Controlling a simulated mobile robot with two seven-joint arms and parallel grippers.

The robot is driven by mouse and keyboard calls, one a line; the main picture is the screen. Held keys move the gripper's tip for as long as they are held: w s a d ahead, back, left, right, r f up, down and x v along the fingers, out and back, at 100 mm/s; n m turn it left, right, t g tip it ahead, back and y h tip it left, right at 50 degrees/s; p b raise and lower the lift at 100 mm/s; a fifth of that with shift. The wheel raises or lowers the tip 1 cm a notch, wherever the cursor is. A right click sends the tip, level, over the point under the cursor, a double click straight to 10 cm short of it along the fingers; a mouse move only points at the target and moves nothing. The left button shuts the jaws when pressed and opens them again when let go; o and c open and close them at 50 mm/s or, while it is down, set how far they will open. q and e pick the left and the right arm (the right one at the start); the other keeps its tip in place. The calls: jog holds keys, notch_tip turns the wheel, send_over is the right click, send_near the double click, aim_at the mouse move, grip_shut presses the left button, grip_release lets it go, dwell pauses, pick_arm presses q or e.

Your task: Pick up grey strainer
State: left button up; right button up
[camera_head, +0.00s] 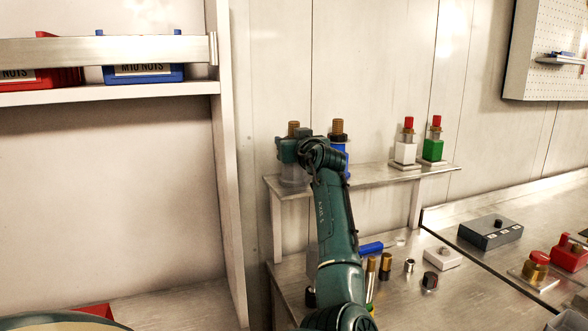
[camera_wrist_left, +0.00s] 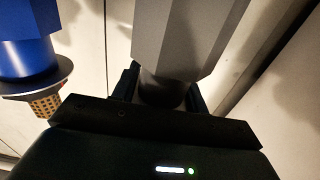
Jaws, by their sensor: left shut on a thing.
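The grey strainer (camera_head: 293,175) is upright at the left end of the raised metal shelf, its brass threaded top (camera_head: 293,129) showing above my gripper. My left gripper (camera_head: 292,151) is shut around its upper part. In the left wrist view, which looks upside down, the grey faceted body (camera_wrist_left: 185,35) rises from between the dark fingers (camera_wrist_left: 162,92). I cannot tell whether its base touches the shelf. My arm hides part of it. My right gripper is not in view.
A blue strainer (camera_wrist_left: 22,58) stands close beside it, partly behind my arm in the head view. White (camera_head: 406,152) and green (camera_head: 433,150) red-topped parts stand further right on the shelf (camera_head: 375,176). Small fittings (camera_head: 386,266) lie on the bench below. A tall panel (camera_head: 226,150) stands left.

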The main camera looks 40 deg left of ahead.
pick_arm(q)
grip_shut()
jog(key=shift+r, duration=0.15)
